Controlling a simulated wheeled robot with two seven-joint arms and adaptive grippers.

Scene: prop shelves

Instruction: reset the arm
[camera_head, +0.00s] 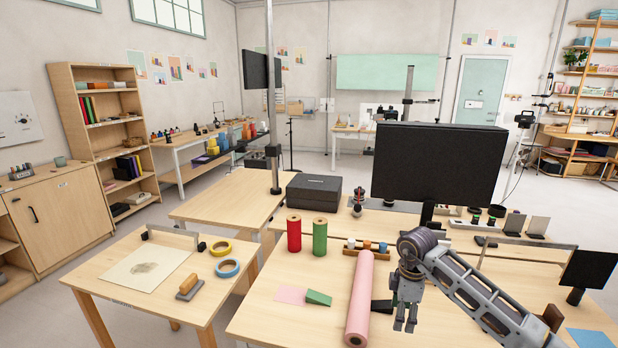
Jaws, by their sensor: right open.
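My right gripper (406,317) hangs over the front table, fingers pointing down, open and empty. Its arm comes in from the lower right. It is just right of a pink roll (360,300) lying on the table; I cannot tell whether they touch. A black object (381,306) shows between the roll and the gripper, partly hidden. My left gripper and arm are not in view.
On the front table (268,318) stand a red spool (294,233) and a green spool (320,237), with a green wedge (318,298) nearby. A black monitor (437,165) stands behind my right arm. A side table (120,262) holds tape rolls. The front table's left corner is clear.

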